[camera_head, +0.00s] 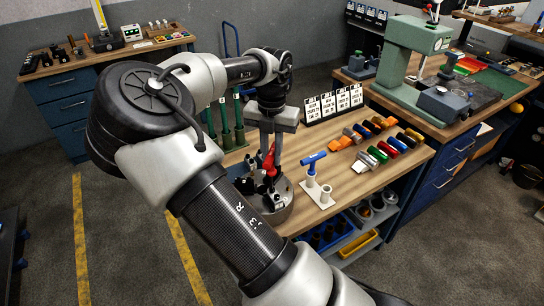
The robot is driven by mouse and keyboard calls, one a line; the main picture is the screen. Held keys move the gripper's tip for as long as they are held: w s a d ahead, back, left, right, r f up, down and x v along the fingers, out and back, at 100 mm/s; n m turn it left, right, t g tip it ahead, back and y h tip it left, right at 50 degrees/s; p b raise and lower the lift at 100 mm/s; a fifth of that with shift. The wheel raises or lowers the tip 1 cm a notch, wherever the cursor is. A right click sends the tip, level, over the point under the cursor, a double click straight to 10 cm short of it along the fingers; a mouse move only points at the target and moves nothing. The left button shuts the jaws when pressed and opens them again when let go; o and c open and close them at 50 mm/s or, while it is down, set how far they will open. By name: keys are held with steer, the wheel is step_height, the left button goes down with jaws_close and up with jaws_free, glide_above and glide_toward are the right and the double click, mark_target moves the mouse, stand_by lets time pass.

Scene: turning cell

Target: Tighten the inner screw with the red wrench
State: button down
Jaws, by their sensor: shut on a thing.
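My gripper (275,153) points down over the front left part of the wooden bench and is shut on the red wrench (269,160). The red wrench is upright above a round grey metal fixture (280,212) with black parts on it. My arm covers part of the fixture. I cannot make out the inner screw, nor whether the wrench tip touches it. A blue T-handled wrench (314,162) stands in a white holder (319,191) just right of the fixture.
Rows of coloured cylinders (381,146) lie on the bench at right, with number cards (333,104) behind. Green upright tools (226,125) stand behind my gripper at left. A green press (408,65) stands on another bench at the back right. Bins (359,243) sit on a shelf below.

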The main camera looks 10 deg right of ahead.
steer(key=shift+d+r, duration=0.1)
steer(key=shift+r, duration=1.7)
